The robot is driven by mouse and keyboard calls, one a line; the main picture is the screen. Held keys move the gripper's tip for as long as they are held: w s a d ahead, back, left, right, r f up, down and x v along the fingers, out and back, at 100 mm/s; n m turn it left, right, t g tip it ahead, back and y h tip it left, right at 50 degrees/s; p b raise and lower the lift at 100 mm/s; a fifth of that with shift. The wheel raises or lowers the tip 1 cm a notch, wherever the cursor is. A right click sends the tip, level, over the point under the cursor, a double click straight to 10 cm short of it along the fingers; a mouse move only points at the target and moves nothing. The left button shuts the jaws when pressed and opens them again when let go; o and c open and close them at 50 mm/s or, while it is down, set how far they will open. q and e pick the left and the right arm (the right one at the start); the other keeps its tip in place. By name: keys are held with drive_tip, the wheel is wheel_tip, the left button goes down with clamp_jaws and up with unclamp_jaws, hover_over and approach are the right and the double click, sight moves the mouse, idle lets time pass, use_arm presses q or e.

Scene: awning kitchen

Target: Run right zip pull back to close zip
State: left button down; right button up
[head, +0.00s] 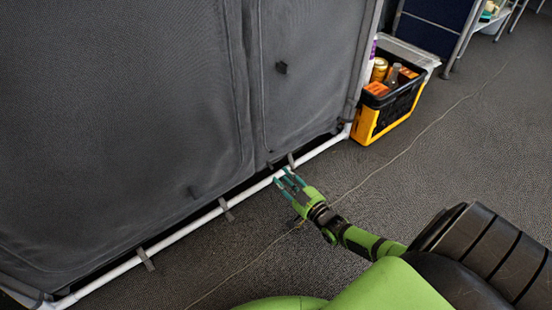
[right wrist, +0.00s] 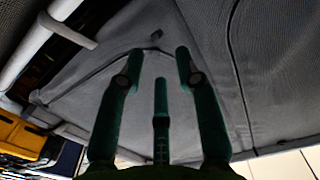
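A grey fabric awning wall (head: 120,100) fills the left of the head view, with seams or zip lines around its panels. I cannot tell whether either is the right zip pull. My right gripper (head: 284,179) is low at the wall's bottom edge, by the white rail. Its green fingers are spread in the right wrist view (right wrist: 160,75), with nothing between them. My left gripper is out of view.
A white rail (head: 185,230) with grey straps runs along the wall's base. A black and yellow crate (head: 392,105) of bottles and cans stands at the right end. A thin cable (head: 405,148) crosses the grey floor, which is otherwise mostly clear.

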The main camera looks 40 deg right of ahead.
sight(271, 166)
drive_tip(key=w+b, duration=0.2)
drive_tip(key=w, duration=0.1)
drive_tip(key=w+b, duration=0.1)
drive_tip(key=w, duration=0.1)
drive_tip(key=shift+a+f, duration=0.1)
drive_tip(key=shift+f, duration=0.2)
drive_tip(key=shift+w+b, duration=0.3)
drive_tip(key=shift+w, duration=0.1)
drive_tip(key=shift+w+r, duration=0.15)
drive_tip(key=shift+w, duration=0.2)
clamp_jaws()
